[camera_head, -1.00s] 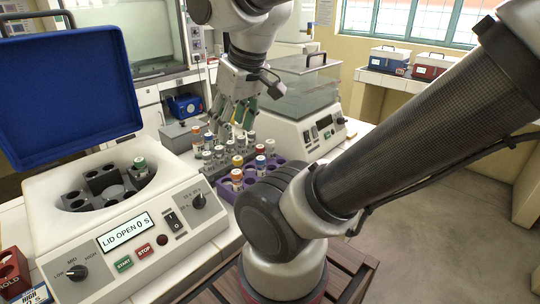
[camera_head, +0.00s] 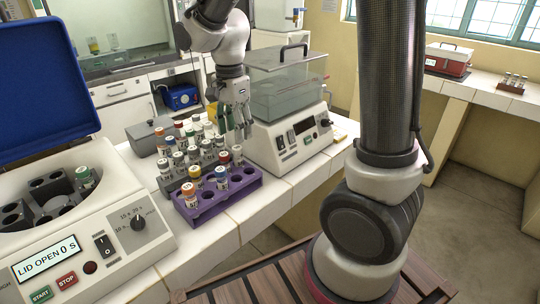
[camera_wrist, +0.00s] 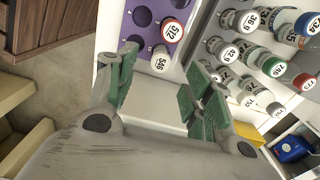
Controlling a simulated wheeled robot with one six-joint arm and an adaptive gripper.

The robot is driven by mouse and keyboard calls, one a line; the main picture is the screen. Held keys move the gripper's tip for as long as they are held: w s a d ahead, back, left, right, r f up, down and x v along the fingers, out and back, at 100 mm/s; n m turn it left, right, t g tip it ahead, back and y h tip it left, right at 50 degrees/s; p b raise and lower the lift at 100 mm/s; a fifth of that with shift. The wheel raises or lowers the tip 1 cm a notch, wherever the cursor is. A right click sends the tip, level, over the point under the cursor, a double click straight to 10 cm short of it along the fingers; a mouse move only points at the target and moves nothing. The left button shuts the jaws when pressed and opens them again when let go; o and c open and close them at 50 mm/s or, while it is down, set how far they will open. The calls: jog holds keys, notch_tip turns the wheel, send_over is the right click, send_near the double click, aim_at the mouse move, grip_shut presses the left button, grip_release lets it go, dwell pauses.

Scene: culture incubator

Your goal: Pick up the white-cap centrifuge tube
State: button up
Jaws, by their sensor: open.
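The white-cap tube (camera_wrist: 160,60), marked 546, stands at the end of the purple rack (camera_wrist: 136,35) in the wrist view, beside a red-cap tube (camera_wrist: 172,30). In the head view a pale-capped tube (camera_head: 237,153) shows at the rack's far end, just below my gripper (camera_head: 235,128). In the wrist view my gripper (camera_wrist: 162,68) is open, with green-padded fingers on either side of the white cap in the picture. I cannot tell how far the fingertips are above it. The purple rack also shows in the head view (camera_head: 215,208).
The water bath (camera_head: 290,130) is right of my gripper. The open centrifuge (camera_head: 100,230) is at the left, with a green-cap tube (camera_head: 85,177) inside.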

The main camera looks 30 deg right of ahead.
aim_at(237, 147)
jog(key=shift+m, duration=1.1)
jog(key=shift+f, duration=0.35)
jog(key=f, duration=0.7)
jog(key=shift+w+d+f, duration=0.1)
jog(key=shift+w+d, duration=0.1)
jog(key=c, duration=1.1)
